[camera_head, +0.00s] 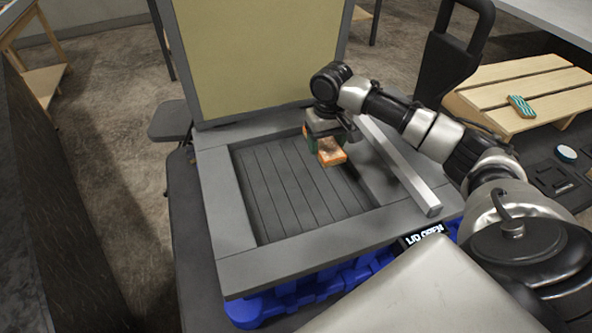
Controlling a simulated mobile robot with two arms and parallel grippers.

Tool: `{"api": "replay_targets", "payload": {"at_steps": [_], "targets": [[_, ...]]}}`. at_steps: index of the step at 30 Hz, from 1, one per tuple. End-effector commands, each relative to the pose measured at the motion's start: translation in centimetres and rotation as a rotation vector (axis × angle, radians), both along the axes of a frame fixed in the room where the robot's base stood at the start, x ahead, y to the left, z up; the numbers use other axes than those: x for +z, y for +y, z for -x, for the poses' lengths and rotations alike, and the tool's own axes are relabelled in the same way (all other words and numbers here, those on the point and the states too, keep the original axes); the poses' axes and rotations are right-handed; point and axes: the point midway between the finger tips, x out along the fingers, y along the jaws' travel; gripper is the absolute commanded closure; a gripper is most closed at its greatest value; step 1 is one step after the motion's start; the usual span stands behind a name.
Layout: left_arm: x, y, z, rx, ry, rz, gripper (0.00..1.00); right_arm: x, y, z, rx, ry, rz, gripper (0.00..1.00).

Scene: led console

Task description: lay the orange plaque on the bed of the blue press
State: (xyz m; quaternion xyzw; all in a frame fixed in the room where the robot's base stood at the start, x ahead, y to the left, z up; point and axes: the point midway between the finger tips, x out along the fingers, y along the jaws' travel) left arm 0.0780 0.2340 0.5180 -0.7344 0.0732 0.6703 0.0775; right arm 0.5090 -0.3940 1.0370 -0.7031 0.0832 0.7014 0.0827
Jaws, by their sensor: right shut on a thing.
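The orange plaque (331,157) is a small orange block held in my right gripper (326,143), which is shut on it. Both are over the upper right part of the dark slatted bed (290,195) of the press. I cannot tell whether the plaque touches the bed. The press has a grey frame (225,195) around the bed and a blue base (300,290) below. Its lid (258,50), with a yellowish inner face, stands raised at the back. A small display reading "LID OPEN" (424,233) is on the front right. My left gripper is not in view.
A grey bar (400,170) slants along the right side of the press. At the right is a wooden slatted stand (515,90) with a teal striped block (521,106) on it. A round, pale-topped thing (566,153) sits nearby. The left and middle of the bed are clear.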

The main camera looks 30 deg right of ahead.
Motion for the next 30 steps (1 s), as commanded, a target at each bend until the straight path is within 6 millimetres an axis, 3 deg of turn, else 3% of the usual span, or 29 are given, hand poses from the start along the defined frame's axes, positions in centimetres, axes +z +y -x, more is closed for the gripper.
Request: {"api": "replay_targets", "payload": {"at_steps": [4,10,16,22,30], "targets": [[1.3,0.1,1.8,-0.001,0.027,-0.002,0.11,-1.8,3.6,-0.2,0.004,0.001,-0.003,0.62],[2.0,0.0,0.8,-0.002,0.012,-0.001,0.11,-3.8,6.8,-0.5,0.001,0.000,-0.002,0.62],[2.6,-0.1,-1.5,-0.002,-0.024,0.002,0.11,-5.2,7.5,-0.5,-0.001,0.001,0.000,0.62],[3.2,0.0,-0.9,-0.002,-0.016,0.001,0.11,-7.9,7.4,-0.5,-0.001,-0.001,0.001,0.62],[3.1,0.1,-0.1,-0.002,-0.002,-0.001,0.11,-8.4,7.4,-0.5,0.000,-0.002,0.001,0.62]]}}
